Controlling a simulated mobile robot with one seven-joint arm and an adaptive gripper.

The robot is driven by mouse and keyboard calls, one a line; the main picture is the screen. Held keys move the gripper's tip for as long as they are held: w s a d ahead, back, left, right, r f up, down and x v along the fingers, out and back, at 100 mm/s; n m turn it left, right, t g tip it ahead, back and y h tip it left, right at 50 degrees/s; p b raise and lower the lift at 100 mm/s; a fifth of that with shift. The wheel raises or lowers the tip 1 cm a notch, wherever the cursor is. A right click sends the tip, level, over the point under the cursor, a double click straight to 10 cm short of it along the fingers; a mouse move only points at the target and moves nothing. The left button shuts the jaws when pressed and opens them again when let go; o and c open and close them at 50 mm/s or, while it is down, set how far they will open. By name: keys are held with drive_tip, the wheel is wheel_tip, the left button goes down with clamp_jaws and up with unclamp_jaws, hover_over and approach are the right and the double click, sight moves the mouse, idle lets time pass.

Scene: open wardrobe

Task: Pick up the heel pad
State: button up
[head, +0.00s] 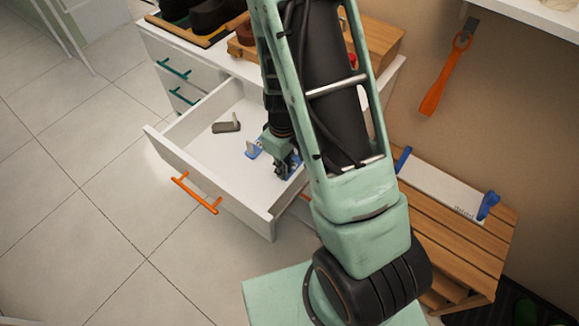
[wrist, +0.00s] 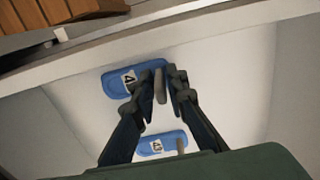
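Two blue pads with white number labels lie in the open white drawer (head: 215,165). Each has a small grey upright post. One blue pad (wrist: 120,84) lies at my gripper's fingertips in the wrist view; the other blue pad (wrist: 152,150) is nearer the bottom of that view. In the head view the second pad (head: 252,152) is left of my gripper (head: 284,170). My gripper (wrist: 162,82) points down into the drawer, with the first pad's post (wrist: 160,88) between its fingertips. I cannot tell whether the fingers touch the post. Which pad the task means is unclear.
Drawer walls stand close around my gripper; the front has an orange handle (head: 195,194). A wooden slatted bench (head: 455,235) is at right, and an orange shoehorn (head: 446,75) hangs on the wall.

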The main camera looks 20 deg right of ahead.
clamp_jaws()
drive_tip(key=shift+r, duration=0.1)
